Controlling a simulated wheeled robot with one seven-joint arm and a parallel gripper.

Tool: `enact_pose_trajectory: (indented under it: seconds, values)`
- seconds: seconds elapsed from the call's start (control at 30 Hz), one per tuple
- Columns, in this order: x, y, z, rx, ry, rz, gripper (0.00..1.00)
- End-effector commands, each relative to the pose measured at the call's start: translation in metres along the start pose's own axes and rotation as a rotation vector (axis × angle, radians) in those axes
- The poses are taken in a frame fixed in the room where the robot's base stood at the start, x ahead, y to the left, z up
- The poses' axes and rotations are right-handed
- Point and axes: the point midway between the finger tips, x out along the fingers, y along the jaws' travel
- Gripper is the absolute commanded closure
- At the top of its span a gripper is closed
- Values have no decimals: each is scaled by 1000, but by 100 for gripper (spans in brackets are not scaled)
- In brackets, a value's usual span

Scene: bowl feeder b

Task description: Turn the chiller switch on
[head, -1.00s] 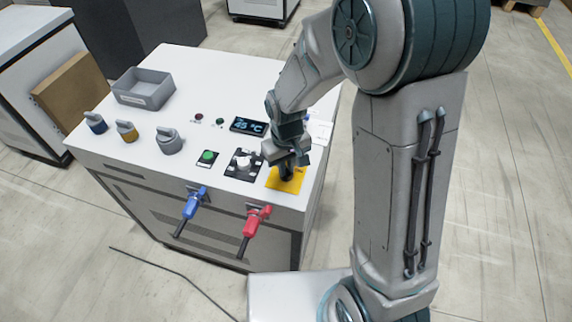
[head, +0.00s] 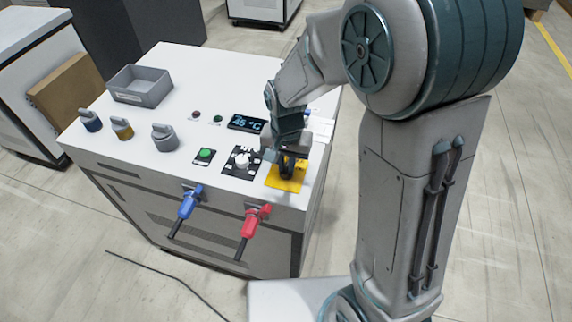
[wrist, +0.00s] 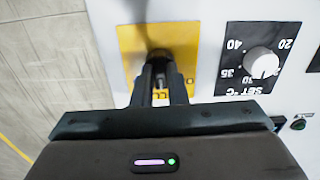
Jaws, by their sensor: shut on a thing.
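The chiller switch is a dark rotary handle (wrist: 158,55) on a yellow plate (head: 283,187), at the front right corner of the white machine top. My gripper (head: 288,168) comes down over it from above. In the wrist view my gripper (wrist: 160,84) has its two fingers closed on the handle. The fingers and hand hide most of the handle, so its exact pointing cannot be told. A display (head: 247,124) behind it reads 45 °C.
A white set dial (head: 242,160) on a black plate and a green button (head: 204,154) sit left of the switch. Blue (head: 189,204) and red (head: 253,221) valve handles stick out in front. Several capped knobs and a grey bin (head: 140,86) stand further left.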

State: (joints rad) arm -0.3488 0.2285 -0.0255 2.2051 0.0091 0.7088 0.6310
Motion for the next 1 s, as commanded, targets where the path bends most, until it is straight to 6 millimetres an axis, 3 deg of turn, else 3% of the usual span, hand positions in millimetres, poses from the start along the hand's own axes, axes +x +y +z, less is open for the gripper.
enact_pose_trajectory:
  seconds: [0.6,1.0]
  values:
    - [-1,-1,0,563,2,-2,100]
    - [-1,-1,-1,785,2,-3,100]
